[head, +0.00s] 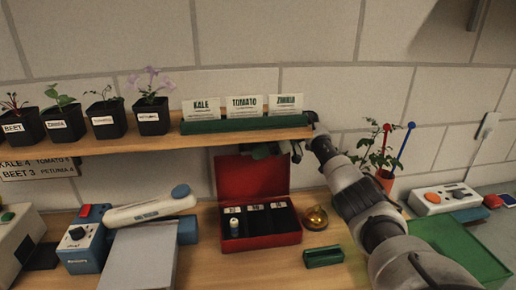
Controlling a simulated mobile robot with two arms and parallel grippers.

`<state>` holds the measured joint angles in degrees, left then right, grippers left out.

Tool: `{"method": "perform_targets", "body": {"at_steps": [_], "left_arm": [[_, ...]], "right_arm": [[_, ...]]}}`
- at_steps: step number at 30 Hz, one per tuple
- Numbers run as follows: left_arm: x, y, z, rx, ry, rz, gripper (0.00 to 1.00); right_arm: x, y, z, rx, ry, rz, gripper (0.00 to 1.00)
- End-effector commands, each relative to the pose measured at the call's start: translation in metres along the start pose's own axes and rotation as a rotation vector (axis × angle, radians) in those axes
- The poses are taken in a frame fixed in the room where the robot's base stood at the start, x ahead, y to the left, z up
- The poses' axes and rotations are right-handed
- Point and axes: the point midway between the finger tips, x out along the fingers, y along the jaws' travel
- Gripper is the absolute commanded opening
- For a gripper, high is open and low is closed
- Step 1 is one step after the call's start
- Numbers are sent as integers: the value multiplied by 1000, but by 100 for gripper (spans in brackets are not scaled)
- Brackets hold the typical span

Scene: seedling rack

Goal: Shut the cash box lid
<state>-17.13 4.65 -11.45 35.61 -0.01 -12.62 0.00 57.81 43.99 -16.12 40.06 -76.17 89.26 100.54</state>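The red cash box (262,241) stands on the wooden bench with its lid (252,176) raised, leaning up at the back. Its dark tray has several compartments with white labels along the back. A small pale cylinder (233,227) stands in the left compartment. My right arm reaches in from the lower right, and my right gripper (279,150) is at the upper right edge of the lid, just under the shelf. Its fingers are dark and partly hidden, so I cannot tell whether they are open or touch the lid. My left gripper is not in view.
The shelf (150,140) above holds potted seedlings and a green card holder (245,124). A brass bell (315,218) and green block (323,256) lie right of the box. A white device (150,208) and grey slab (140,258) are left. A potted plant (384,178) stands behind my arm.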

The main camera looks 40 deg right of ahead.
Motion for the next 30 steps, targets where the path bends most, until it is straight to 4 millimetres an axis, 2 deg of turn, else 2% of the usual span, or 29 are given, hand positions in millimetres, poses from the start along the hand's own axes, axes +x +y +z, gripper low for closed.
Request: {"method": "perform_targets", "body": {"at_steps": [3, 4, 9, 11, 20, 30], "left_arm": [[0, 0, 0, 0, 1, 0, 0], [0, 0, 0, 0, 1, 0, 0], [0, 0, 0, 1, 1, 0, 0], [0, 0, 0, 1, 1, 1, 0], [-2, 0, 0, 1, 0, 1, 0], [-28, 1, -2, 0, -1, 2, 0]], "right_arm": [[0, 0, 0, 0, 0, 0, 36], [0, 0, 0, 0, 0, 0, 33], [0, 0, 0, 0, -1, 0, 7], [0, 0, 0, 0, -1, 0, 0], [-1, -2, 0, -7, -3, 2, 0], [-4, -23, -4, -114, -9, 45, 0]]}}
